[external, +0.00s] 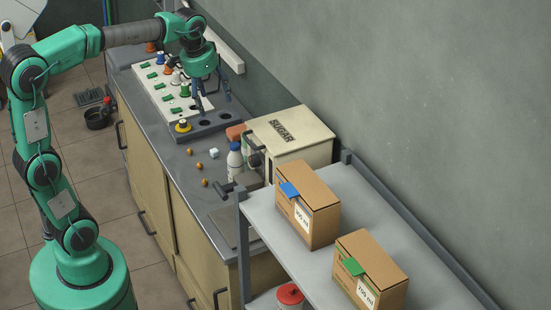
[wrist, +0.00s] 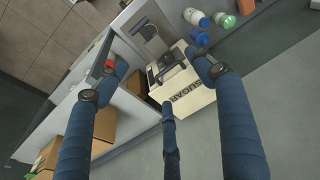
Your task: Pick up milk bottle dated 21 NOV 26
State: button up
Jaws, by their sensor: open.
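In the external view a white bottle with a dark blue cap (external: 235,160) stands upright on the counter beside the SUGAR box. The wrist view shows several bottles at the top: a white one with a blue cap (wrist: 196,17) and one with a green cap (wrist: 224,20), with more blue (wrist: 202,37) just below. No date is readable on any of them. My gripper (external: 214,101) is open and empty, above the far part of the counter near the wall. Its spread fingers also show in the wrist view (wrist: 155,72), apart from the bottles.
The SUGAR box (external: 290,142) stands against the wall. A dark tray with round holes (external: 205,127) and a white panel with coloured knobs (external: 170,88) lie on the counter. Small brown balls (external: 200,166) are scattered nearby. A grey shelf (external: 275,225) holds two cardboard boxes (external: 308,207).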

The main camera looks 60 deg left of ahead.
jog(key=w+a+f+g+p, duration=0.1)
jog(key=w+a+f+p, duration=0.1)
jog(key=w+a, duration=0.55)
jog(key=g+p, duration=0.2)
send_over(234, 144)
jog(key=shift+n+h, duration=0.3)
notch_tip(234, 144, down, 26)
jog(key=shift+d+f, duration=0.1)
jog(key=shift+f, duration=0.1)
jog(key=shift+f, duration=0.15)
jog(key=shift+f+b, duration=0.4)
jog(key=shift+f, duration=3.75)
jog(key=shift+f, duration=0.1)
jog(key=shift+w+f+b, duration=0.1)
jog(key=shift+f+b, duration=0.5)
jog(key=shift+f, duration=1.9)
